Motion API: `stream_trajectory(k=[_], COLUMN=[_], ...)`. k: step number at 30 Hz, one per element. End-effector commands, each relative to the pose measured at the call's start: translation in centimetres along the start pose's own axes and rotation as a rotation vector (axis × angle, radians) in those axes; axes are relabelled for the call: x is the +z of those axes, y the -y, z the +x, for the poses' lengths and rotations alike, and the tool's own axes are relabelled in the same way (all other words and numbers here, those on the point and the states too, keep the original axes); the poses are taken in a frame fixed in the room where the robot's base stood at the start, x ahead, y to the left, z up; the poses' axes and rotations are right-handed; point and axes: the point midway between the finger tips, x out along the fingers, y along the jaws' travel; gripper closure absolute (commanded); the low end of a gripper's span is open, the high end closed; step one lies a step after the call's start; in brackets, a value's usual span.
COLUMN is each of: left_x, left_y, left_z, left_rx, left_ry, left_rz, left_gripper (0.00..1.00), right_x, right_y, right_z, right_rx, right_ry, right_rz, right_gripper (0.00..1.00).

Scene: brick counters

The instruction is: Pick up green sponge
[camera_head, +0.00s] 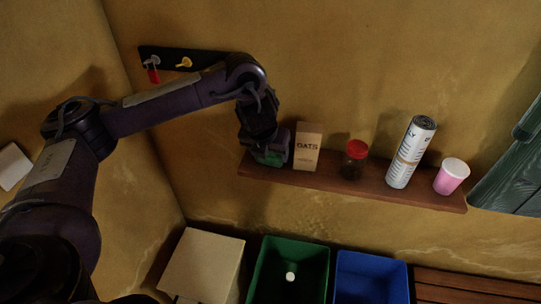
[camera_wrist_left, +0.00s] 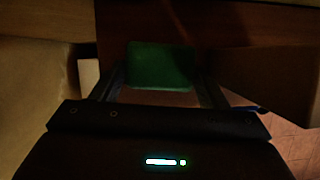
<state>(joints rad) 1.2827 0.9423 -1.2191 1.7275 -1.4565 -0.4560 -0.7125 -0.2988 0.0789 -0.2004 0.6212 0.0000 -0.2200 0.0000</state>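The green sponge (camera_head: 268,158) is at the left end of the wooden shelf, partly hidden by my left gripper (camera_head: 265,148). In the left wrist view the sponge (camera_wrist_left: 160,66) sits between the two fingertips of my left gripper (camera_wrist_left: 160,75), one finger close along each side. The dark picture does not show whether the fingers press on it. I cannot tell whether the sponge rests on the shelf or is just above it. My right gripper is out of view.
On the shelf (camera_head: 350,188), an oats box (camera_head: 307,147) stands close right of the gripper, then a red-lidded jar (camera_head: 354,160), a tall can (camera_head: 411,152) and a pink cup (camera_head: 451,176). A hook rack (camera_head: 205,60) is on the wall. Green (camera_head: 263,250) and blue (camera_head: 371,262) bins stand below.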

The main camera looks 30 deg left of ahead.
Motion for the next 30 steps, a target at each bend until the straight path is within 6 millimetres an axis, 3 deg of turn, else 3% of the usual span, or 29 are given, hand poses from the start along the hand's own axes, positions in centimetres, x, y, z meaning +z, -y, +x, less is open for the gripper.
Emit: stream_trajectory(k=[3,11,16,30], left_x=[0.0,0.1,0.6,4.2], left_y=[0.0,0.0,0.0,0.0], left_z=[0.0,-0.2,-1.3,-9.9], left_rx=[0.000,0.000,0.001,0.000], left_ry=[0.000,0.001,0.004,0.007], left_rz=[0.000,0.000,0.001,0.001], left_gripper=[0.54,0.54,0.54,0.54], right_x=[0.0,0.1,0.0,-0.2], right_y=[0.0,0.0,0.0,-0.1], right_z=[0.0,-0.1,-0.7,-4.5], right_rx=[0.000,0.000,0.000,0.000], right_ry=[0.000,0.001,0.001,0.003], right_rz=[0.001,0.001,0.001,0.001], right_gripper=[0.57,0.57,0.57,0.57])
